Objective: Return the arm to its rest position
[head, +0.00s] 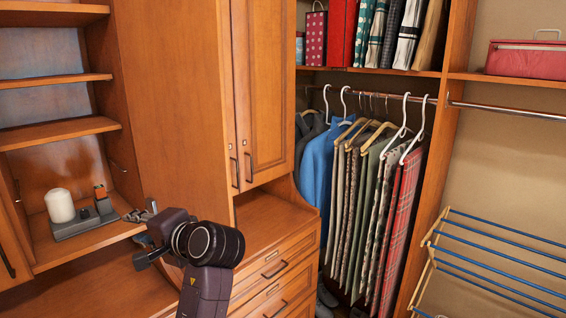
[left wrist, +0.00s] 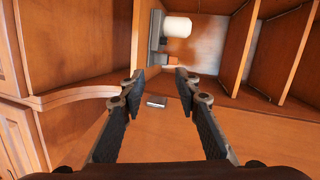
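My left arm (head: 209,262), dark grey and jointed, comes up from the bottom of the head view in front of the wooden cabinet. My left gripper (head: 144,213) is at its far end, near the front of the lower shelf, partly hidden behind my wrist. In the left wrist view the two fingers of this gripper (left wrist: 159,84) stand apart with nothing between their tips. A small dark and silver item (left wrist: 156,101) shows beyond the fingers on the wood surface. My right gripper is not in view.
A grey tray (head: 84,228) with a white cylinder (head: 60,205) and small dark items stands on the lower left shelf. A tall cabinet (head: 177,100) and drawers (head: 275,268) are close to my arm. Clothes (head: 380,200) hang at right, beside a blue-barred rack (head: 500,255).

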